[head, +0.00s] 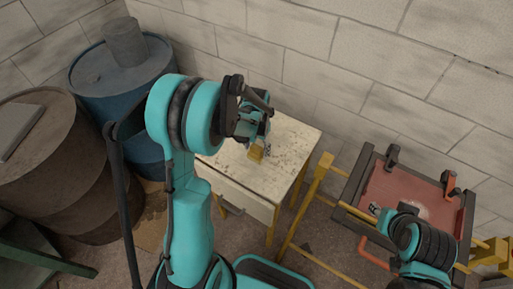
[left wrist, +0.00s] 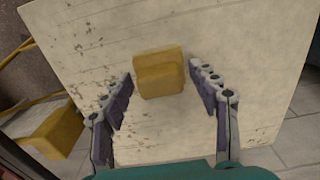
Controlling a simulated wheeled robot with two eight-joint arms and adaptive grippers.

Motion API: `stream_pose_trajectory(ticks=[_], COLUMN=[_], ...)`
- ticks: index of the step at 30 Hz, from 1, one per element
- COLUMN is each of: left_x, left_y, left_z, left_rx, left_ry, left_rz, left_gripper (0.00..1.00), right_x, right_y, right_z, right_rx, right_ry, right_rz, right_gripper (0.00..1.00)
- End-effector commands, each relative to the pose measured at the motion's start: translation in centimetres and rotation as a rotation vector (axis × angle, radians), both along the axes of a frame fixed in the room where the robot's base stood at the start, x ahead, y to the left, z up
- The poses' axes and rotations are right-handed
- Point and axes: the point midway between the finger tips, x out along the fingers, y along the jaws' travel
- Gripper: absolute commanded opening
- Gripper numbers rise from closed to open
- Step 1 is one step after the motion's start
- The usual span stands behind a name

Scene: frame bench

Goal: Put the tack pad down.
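The tack pad, a yellow block with a raised part (left wrist: 160,74), appears to rest on the pale, speckled top of a small table (left wrist: 240,40). In the head view the yellow pad (head: 256,153) shows just below my left gripper (head: 257,135). In the left wrist view the fingers of my left gripper (left wrist: 161,88) stand apart on either side of the pad, with a narrow gap on each side. My right gripper (head: 381,211) is at the lower right over a red tray; its fingers are too small and partly hidden to tell their state.
The small table (head: 290,150) has a drawer front and yellow legs. A red tray with a dark frame (head: 385,185) stands to its right, with clamps on its rim. A blue drum (head: 95,80) and a brown drum (head: 50,150) stand at left. A block wall is behind.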

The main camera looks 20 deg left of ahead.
Motion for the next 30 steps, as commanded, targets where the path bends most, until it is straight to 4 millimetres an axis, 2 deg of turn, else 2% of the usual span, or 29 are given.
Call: stream_pose_trajectory(ticks=[7,11,24,30], left_x=[0.0,0.0,0.0,0.0], left_y=[0.0,0.0,0.0,0.0], left_z=[0.1,1.0,10.1,12.2], left_rx=[0.0,0.0,0.0,0.0], left_ry=[0.0,0.0,0.0,-0.001], left_rz=[0.0,0.0,0.0,0.0], left_gripper=[0.61,0.61,0.61,0.61], right_x=[0.0,0.0,0.0,0.0], right_y=[0.0,0.0,0.0,0.0], right_z=[0.1,0.6,3.3,3.8], right_rx=[0.0,0.0,0.0,0.0], right_ry=[0.0,0.0,0.0,0.0], right_rz=[0.0,0.0,0.0,0.0], right_gripper=[0.36,0.36,0.36,0.36])
